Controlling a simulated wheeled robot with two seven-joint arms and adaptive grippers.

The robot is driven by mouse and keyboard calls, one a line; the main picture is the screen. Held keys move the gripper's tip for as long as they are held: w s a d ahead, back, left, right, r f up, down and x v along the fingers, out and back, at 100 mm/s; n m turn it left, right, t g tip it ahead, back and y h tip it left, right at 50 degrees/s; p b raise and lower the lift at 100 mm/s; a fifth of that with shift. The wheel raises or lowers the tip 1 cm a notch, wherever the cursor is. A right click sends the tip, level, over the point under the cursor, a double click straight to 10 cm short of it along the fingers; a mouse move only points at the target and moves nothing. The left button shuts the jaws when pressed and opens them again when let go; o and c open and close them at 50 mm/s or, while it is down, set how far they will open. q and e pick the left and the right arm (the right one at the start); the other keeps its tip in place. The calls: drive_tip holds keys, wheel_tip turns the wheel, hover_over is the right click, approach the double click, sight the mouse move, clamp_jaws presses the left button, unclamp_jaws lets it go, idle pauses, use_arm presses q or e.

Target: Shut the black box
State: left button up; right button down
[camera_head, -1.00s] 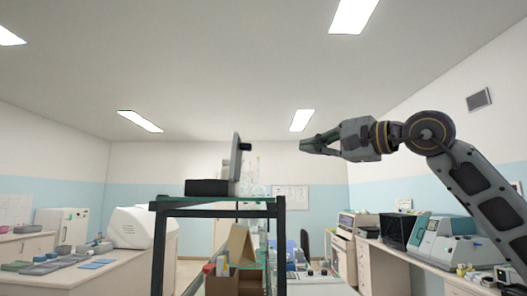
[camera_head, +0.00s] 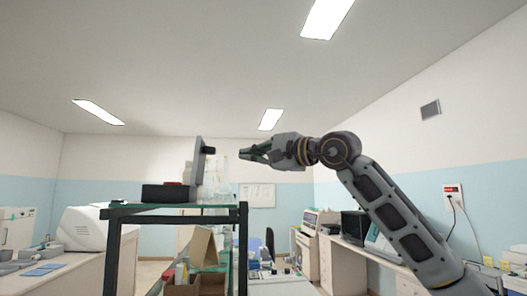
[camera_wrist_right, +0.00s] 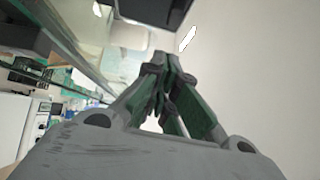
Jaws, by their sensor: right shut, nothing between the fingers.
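The black box (camera_head: 165,194) sits on the top shelf of a dark-framed rack. A bit of red shows at the box's top edge. My right gripper (camera_head: 243,154) is shut and empty, to the right of the lid at about its height, with a gap between them. In the right wrist view the shut fingers (camera_wrist_right: 168,62) point toward a dark panel at the top, probably the lid. My left gripper is out of view.
Clear glassware (camera_head: 222,187) stands on the glass shelf (camera_head: 150,211), right of the lid. A cardboard box (camera_head: 200,285) is lower in the rack. Benches with equipment line both sides.

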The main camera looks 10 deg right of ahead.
drive_tip(key=shift+w+a+r+p, duration=0.1)
drive_tip(key=shift+w+a+p, duration=0.15)
drive_tip(key=shift+a, duration=0.65)
drive_tip(key=shift+w+a+r+p, duration=0.1)
drive_tip(key=shift+w+a+p, duration=0.2)
drive_tip(key=shift+a, duration=0.65)
drive_tip(key=shift+w+a+r+p, duration=0.1)
drive_tip(key=shift+w+a+p, duration=0.15)
drive_tip(key=shift+a, duration=0.65)
drive_tip(key=shift+s, duration=0.1)
